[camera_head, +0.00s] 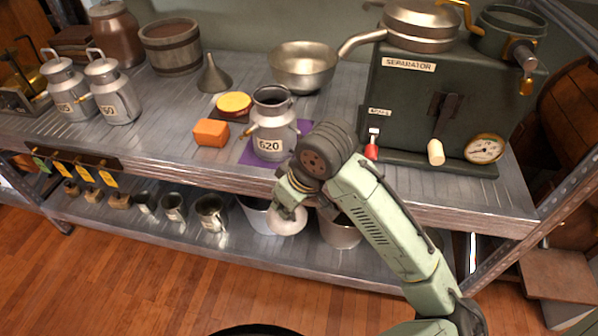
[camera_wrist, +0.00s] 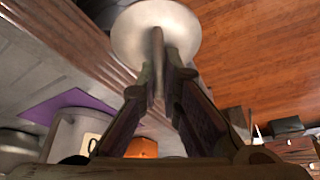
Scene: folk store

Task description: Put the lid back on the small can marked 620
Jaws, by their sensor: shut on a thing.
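The small can marked 620 (camera_head: 270,128) stands upright and open on a purple mat (camera_head: 250,157) near the shelf's front edge. In the wrist view part of the can (camera_wrist: 66,136) shows at the lower left. My gripper (camera_head: 287,207) is in front of the shelf edge, below the can's level in the picture. It is shut on the pale round lid (camera_head: 288,222). In the wrist view my gripper's fingertips (camera_wrist: 161,72) pinch the ridge handle across the lid (camera_wrist: 130,35). The fingers hide part of the lid.
Two lidded cans (camera_head: 113,92) are far left. Cups and pots fill the lower shelf.

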